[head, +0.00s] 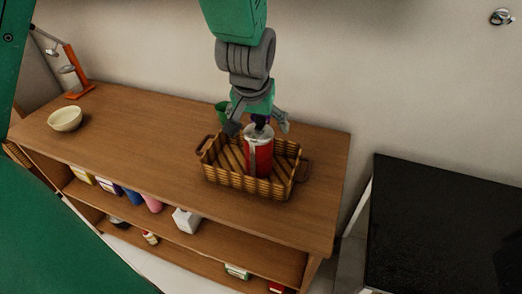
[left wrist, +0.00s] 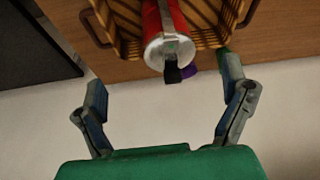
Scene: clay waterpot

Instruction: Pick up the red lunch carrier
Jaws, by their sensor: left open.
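The red lunch carrier (head: 259,158) is a red cylinder with a silvery lid. It stands inside the wicker basket (head: 247,187) on the wooden shelf top. My left gripper (head: 258,122) is open at the carrier's top, with its fingers spread to either side of the lid in the head view. In the left wrist view the carrier (left wrist: 165,28) shows lid-end toward me, beyond the open gripper (left wrist: 162,88) and between the lines of its fingers. A small dark and purple piece is at the lid; contact with my gripper cannot be told. My right gripper is not seen.
A green cup (head: 221,111) stands behind the basket, near my left gripper. A cream bowl (head: 65,118) and an orange lamp-like stand (head: 77,72) are at the left. Several items fill the lower shelves. A black-topped surface (head: 440,225) is at right. The shelf top's middle is clear.

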